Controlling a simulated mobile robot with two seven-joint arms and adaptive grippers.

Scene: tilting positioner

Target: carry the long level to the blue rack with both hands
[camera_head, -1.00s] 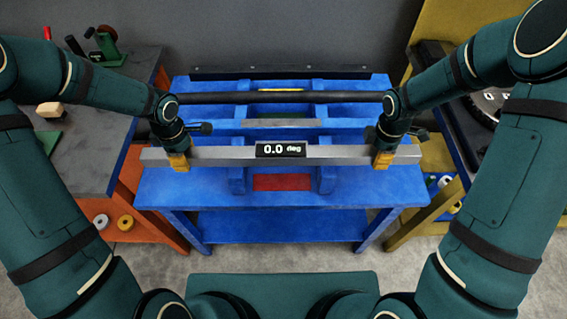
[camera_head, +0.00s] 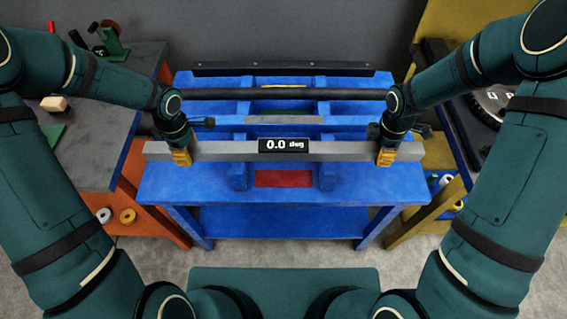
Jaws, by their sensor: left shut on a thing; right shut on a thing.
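The long level (camera_head: 225,151) is a grey bar with a black display reading 0.0 deg at its middle. It lies horizontal across the picture, in front of the blue rack (camera_head: 380,185) or over its front part; I cannot tell the gap. My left gripper (camera_head: 181,157) is shut on the level near its left end. My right gripper (camera_head: 386,157) is shut on it near its right end. The rack has blue cross rails and uprights, with a red patch (camera_head: 283,179) at the front middle, partly below the level.
A dark bar (camera_head: 290,94) lies across the rack behind the level. A grey-topped bench (camera_head: 90,155) with a wooden block (camera_head: 54,103) stands at the left. A yellow stand (camera_head: 415,215) with a dark round disc (camera_head: 490,103) is at the right. A grey wall closes the back.

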